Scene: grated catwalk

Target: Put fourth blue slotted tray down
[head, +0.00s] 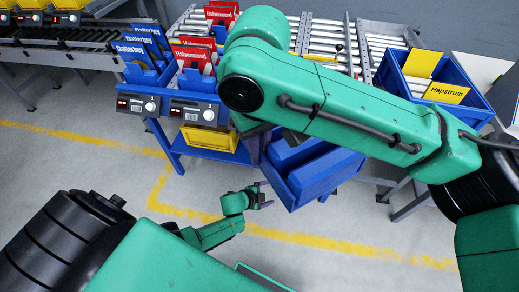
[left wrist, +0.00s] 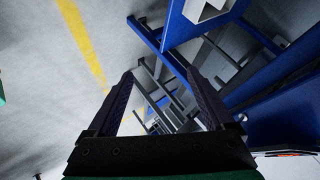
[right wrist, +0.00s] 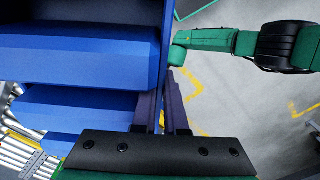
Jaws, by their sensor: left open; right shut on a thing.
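A blue slotted tray (head: 325,176) hangs in front of the blue stand, below my right arm in the head view. It also fills the left of the right wrist view (right wrist: 80,52). My right gripper (right wrist: 168,90) is shut on the tray's edge; in the head view my arm hides these fingers. A second blue stepped piece (right wrist: 75,110) shows below it; I cannot tell whether it belongs to the same tray. My left gripper (head: 262,196) is open and empty, low over the floor, left of the tray. Its spread fingers show in the left wrist view (left wrist: 160,100).
Blue trays with blue cards (head: 145,62) and red cards (head: 196,70) stand on the blue stand at left. A blue bin with yellow cards (head: 440,92) is at right. Roller conveyors (head: 330,40) lie behind. A yellow bin (head: 212,143) sits lower. The yellow-lined floor is clear.

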